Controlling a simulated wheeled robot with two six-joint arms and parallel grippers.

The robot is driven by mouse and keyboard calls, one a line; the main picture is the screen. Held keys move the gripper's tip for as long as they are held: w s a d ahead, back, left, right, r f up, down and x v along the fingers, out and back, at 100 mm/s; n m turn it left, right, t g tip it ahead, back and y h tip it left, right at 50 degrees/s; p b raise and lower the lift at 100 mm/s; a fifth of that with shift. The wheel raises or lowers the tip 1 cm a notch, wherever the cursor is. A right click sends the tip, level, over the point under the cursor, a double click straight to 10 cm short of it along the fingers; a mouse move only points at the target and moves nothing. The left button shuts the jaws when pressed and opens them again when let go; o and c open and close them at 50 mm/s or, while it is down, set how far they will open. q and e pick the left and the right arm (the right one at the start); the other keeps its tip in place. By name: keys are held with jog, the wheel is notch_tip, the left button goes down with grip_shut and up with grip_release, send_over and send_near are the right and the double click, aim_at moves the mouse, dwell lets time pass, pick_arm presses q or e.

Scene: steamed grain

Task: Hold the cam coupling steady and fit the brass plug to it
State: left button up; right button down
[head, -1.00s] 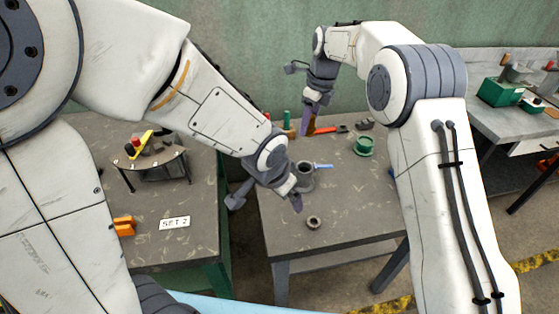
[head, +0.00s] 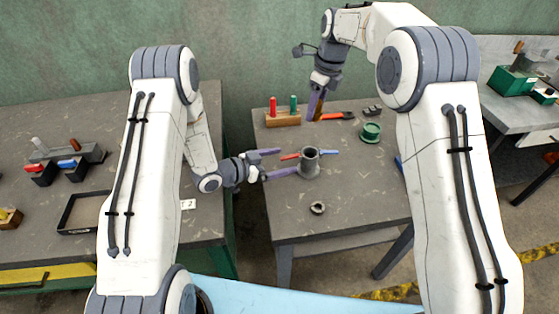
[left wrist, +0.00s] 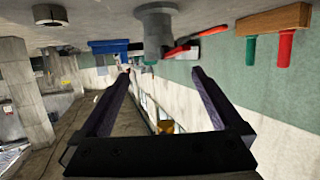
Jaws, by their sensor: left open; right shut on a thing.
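The cam coupling (head: 309,162) is a grey upright cylinder on a flange, with a red lever on its left and a blue lever on its right. It stands on the middle table and also shows upside down in the left wrist view (left wrist: 157,32). My left gripper (head: 288,161) is open and level, just left of the coupling, its purple fingers pointing at it; the coupling appears ahead of the fingertips (left wrist: 160,72). My right gripper (head: 316,108) is at the back of the table, pointing down, shut on a brownish piece, apparently the brass plug (head: 319,109), mostly hidden by the fingers.
A wooden block (head: 283,119) with red and green pegs stands at the back left. A red-and-black tool (head: 337,116), a green flanged part (head: 370,132) and a dark ring (head: 317,208) lie around the coupling. The table front is mostly clear. A gap separates the left table (head: 150,240).

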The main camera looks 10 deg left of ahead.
aim_at(303, 156)
pick_arm(q)
jog(key=x, duration=1.2)
jog(key=shift+s, duration=0.1)
jog(key=shift+c, duration=0.3)
grip_shut()
pick_arm(e)
notch_tip(303, 156, down, 12)
jog(key=shift+f, duration=0.2)
